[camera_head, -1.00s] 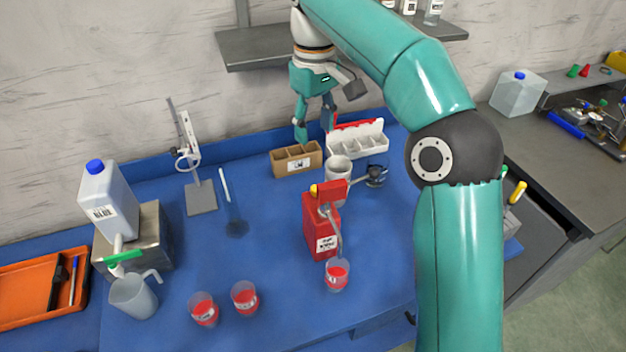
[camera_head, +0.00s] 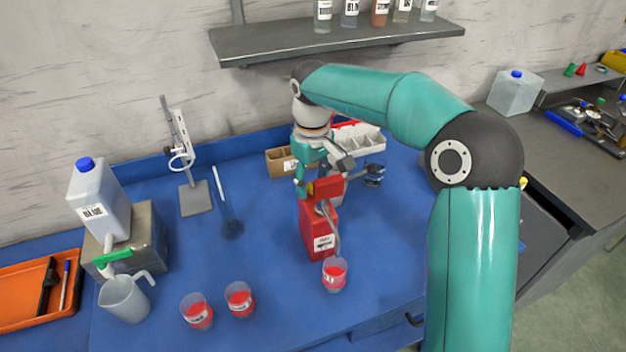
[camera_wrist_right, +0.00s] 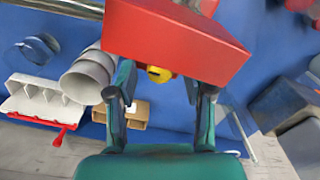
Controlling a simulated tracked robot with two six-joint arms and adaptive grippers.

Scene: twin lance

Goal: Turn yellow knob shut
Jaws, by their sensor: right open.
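The yellow knob (camera_head: 311,190) is on the upper side of the red dispenser (camera_head: 315,235), near its red top block. It also shows in the right wrist view (camera_wrist_right: 159,73), partly hidden by the red block (camera_wrist_right: 180,38). My right gripper (camera_head: 312,178) is over the back of the dispenser, close to the knob. In the wrist view its two fingers (camera_wrist_right: 162,88) are open, one on each side of the knob with gaps between. I cannot tell whether a finger touches the red block. My left gripper is not in view.
A cup with red contents (camera_head: 334,275) stands under the dispenser's spout, and two more red cups (camera_head: 197,312) stand to its left. A blue-capped jug (camera_head: 97,205) stands at left.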

